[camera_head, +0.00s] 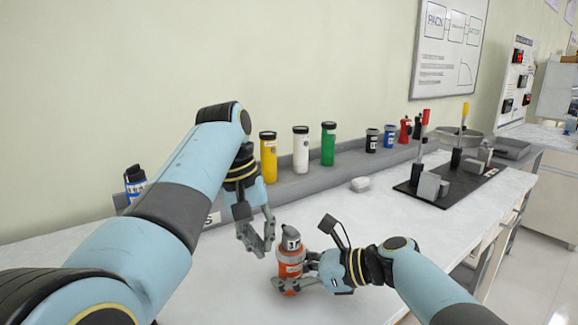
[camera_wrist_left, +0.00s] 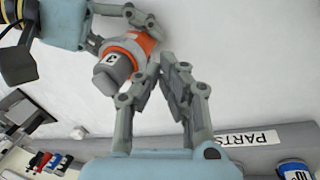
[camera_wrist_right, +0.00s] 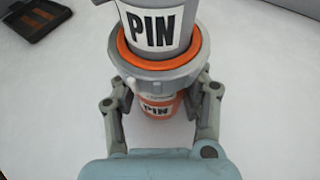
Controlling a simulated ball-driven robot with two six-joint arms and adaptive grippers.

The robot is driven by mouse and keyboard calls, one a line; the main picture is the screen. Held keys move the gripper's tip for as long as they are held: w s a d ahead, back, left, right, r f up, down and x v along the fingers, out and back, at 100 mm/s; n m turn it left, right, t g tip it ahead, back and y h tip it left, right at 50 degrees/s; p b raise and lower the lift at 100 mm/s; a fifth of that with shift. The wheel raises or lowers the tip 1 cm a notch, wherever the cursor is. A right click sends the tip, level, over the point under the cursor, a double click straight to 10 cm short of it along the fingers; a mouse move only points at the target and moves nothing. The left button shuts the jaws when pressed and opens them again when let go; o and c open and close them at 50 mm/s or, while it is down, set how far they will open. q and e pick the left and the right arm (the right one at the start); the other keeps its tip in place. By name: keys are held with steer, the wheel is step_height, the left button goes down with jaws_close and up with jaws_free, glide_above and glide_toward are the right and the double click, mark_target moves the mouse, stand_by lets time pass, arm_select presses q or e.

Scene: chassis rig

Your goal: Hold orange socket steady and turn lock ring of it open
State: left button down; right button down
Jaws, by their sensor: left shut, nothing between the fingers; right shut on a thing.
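The orange socket (camera_head: 289,270) stands upright on the bench in the head view, with a grey top part labelled PIN (camera_wrist_right: 158,30) above it. A grey ring (camera_wrist_right: 155,76), which looks like the lock ring, sits below an orange band in the right wrist view. My right gripper (camera_head: 298,284) is shut on the socket's lower body from the right. My left gripper (camera_head: 258,248) is shut and empty, pointing down just left of the socket's top, apart from it. In the left wrist view its fingers (camera_wrist_left: 160,75) show beside the tilted-looking socket (camera_wrist_left: 122,55).
Yellow (camera_head: 268,158), white (camera_head: 301,150) and green (camera_head: 328,145) cylinders stand on a grey ledge at the back. A black board with levers (camera_head: 430,190) lies to the right. A small white block (camera_head: 360,184) lies before the ledge. The bench front is clear.

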arm_select(q)
steer(key=shift+s+d+f, duration=0.5)
steer(key=shift+s+d, duration=0.25)
steer(key=shift+d, duration=0.15)
steer(key=d+v, duration=0.1)
steer(key=v, duration=0.5)
steer(key=shift+w+a+r, duration=0.2)
steer(key=shift+w+r, duration=0.05)
steer(key=shift+r, duration=0.1)
steer(key=w+m+g, duration=0.2)
steer(key=w+m, duration=0.3)
steer(key=m, duration=0.1)
step_height(320, 180, down, 6)
steer(key=shift+d+f, duration=0.2)
